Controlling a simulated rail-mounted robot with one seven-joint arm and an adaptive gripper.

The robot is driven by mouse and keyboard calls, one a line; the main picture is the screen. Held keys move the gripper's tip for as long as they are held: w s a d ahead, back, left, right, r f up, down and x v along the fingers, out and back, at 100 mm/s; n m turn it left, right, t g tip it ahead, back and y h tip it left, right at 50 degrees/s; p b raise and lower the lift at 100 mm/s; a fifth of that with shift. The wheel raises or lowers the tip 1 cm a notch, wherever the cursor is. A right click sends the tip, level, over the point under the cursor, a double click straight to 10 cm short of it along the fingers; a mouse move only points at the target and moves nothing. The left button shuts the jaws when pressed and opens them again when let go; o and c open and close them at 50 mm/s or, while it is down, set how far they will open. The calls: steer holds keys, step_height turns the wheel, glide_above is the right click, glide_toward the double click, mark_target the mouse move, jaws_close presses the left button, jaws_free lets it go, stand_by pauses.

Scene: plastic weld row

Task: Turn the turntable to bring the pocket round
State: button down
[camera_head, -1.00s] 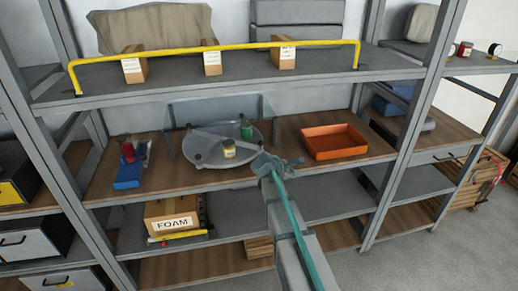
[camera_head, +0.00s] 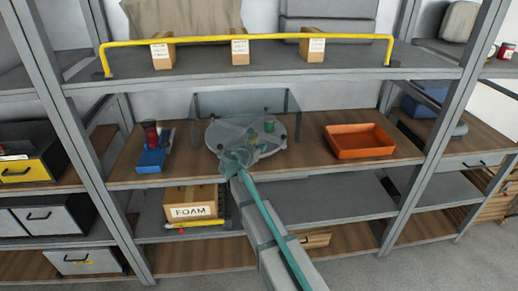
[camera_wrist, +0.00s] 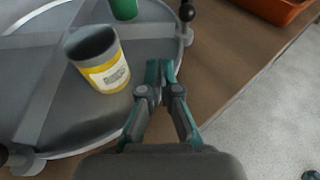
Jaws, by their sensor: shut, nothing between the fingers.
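The grey round turntable (camera_head: 220,138) stands on the wooden middle shelf, with raised dividers and dark-topped knobs around its rim. In the wrist view its plate (camera_wrist: 60,125) fills the left side. A grey cup with a yellow-and-white label (camera_wrist: 98,62) stands in one pocket. A green can (camera_head: 270,126) stands farther back in another; it also shows in the wrist view (camera_wrist: 123,8). My gripper (camera_wrist: 160,68) is shut and empty, at the turntable's front edge, right of the labelled cup and apart from it. In the head view my gripper (camera_head: 236,160) partly hides the turntable's front.
A clear panel (camera_head: 245,103) stands over the turntable's rear. An orange tray (camera_head: 360,152) is to the right, with bare shelf between. A blue bin with a red item (camera_head: 152,155) is to the left. A FOAM box (camera_head: 190,202) sits below; a yellow rail (camera_head: 250,38) runs above.

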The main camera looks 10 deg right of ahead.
mark_target(275, 139)
steer(key=x, duration=0.3)
steer(key=p+x, duration=0.1)
steer(key=x, duration=0.2)
steer(key=r+p+x, duration=0.1)
steer(key=x, duration=0.2)
steer(key=shift+w+d+f, duration=0.1)
steer(key=shift+w+d, duration=0.2)
steer(key=shift+w, duration=0.05)
steer(key=shift+p, duration=0.4)
